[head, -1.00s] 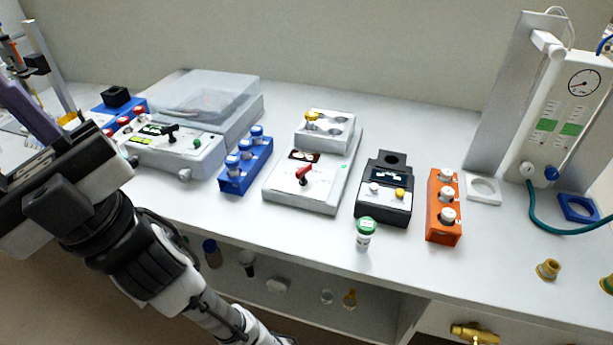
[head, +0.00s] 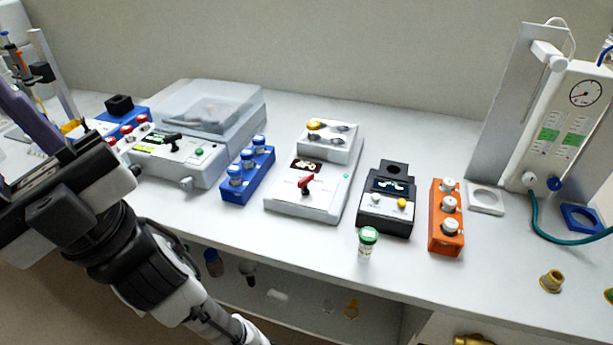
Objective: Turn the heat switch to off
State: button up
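A white heat block unit (head: 286,203) stands in the middle of the bench. A red lever switch (head: 306,184) sits on its sloped front, below a small dark display (head: 306,165). The lever leans up and to the right; its labels are too small to read. A small green light (head: 346,175) shows at the unit's right side. My arm is at the left, in front of the bench, well away from the switch. My gripper's fingers cannot be made out, so whether it is open or shut does not show.
A blue rack (head: 247,177) of capped vials stands left of the unit, beside a clear-lidded machine (head: 215,107). A black device (head: 387,205), a green-capped vial (head: 367,243) and an orange rack (head: 445,235) stand to the right. The bench front between is clear.

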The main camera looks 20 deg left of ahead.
aim_at(305, 179)
jog(key=l+u, duration=0.2)
jog(key=l, duration=0.2)
jog(key=k+l+u, duration=0.2)
jog(key=l, duration=0.25)
jog(key=l+u, duration=0.2)
jog(key=l, duration=0.2)
jog(key=i, duration=0.85)
